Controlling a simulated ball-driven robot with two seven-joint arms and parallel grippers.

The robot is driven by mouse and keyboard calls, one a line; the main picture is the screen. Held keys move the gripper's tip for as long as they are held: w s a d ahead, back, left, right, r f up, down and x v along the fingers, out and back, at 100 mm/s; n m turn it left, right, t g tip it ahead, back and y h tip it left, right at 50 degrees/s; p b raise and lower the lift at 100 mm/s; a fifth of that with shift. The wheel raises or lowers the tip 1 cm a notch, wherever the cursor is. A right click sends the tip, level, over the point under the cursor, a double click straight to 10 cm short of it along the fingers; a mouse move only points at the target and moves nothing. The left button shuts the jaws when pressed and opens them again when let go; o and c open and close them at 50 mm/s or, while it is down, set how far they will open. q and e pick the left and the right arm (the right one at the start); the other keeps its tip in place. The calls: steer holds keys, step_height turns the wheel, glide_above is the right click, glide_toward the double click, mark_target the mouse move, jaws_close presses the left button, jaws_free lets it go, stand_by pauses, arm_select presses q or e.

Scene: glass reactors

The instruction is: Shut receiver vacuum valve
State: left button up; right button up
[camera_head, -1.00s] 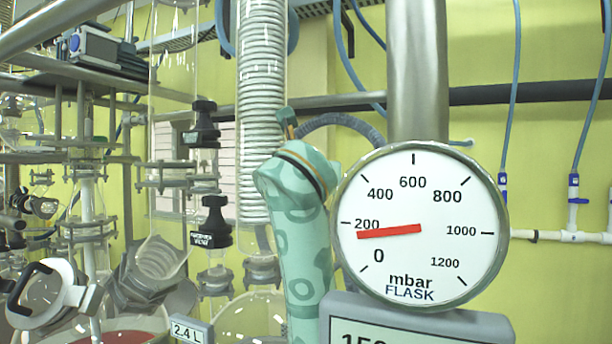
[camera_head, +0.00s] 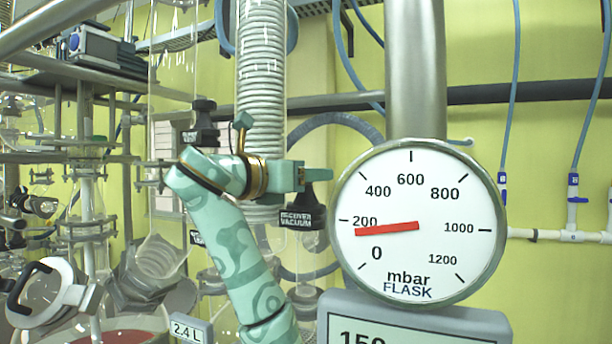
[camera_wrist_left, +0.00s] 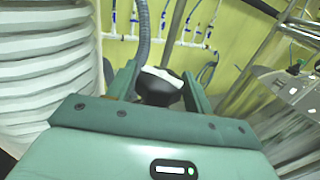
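The receiver vacuum valve (camera_head: 303,217) has a black knob with a label reading "RECEIVER VACUUM". It stands left of the round flask gauge in the head view. My left gripper (camera_head: 314,176) reaches in from the left, at the top of this knob, and hides part of it. In the left wrist view, a black knob (camera_wrist_left: 158,88) with a pale top lies between the two spread fingers of my left gripper (camera_wrist_left: 160,85). The fingers look apart and not closed on it. My right gripper is not in view.
The flask pressure gauge (camera_head: 417,222) stands close to the right of my left gripper, with its red needle just below 200. A white ribbed hose (camera_head: 262,90) rises behind my wrist. Another black valve knob (camera_head: 202,120) and glassware stand to the left.

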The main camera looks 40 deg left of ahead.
arm_select(q)
steer(key=n+y, duration=0.1)
steer(key=y, duration=0.1)
steer(key=shift+f+n+y+b, duration=0.15)
steer(key=shift+n+y+b, duration=0.2)
steer(key=shift+n+y, duration=0.05)
steer(key=n+y, duration=0.2)
steer(key=y, duration=0.1)
steer(key=shift+g, duration=0.3)
steer(key=n+g+y, duration=0.1)
steer(key=y, duration=0.1)
steer(key=n+y, duration=0.2)
steer(key=shift+w+d+g+y, duration=0.15)
steer(key=shift+d+g+y, duration=0.05)
steer(key=shift+g+y, duration=0.2)
steer(key=shift+r+n+g+y, duration=0.2)
steer(key=shift+n+g+y, duration=0.35)
steer(key=shift+y, duration=0.25)
steer(key=shift+a+f+n, duration=0.1)
steer(key=shift+a+n, duration=0.15)
steer(key=shift+n, duration=0.1)
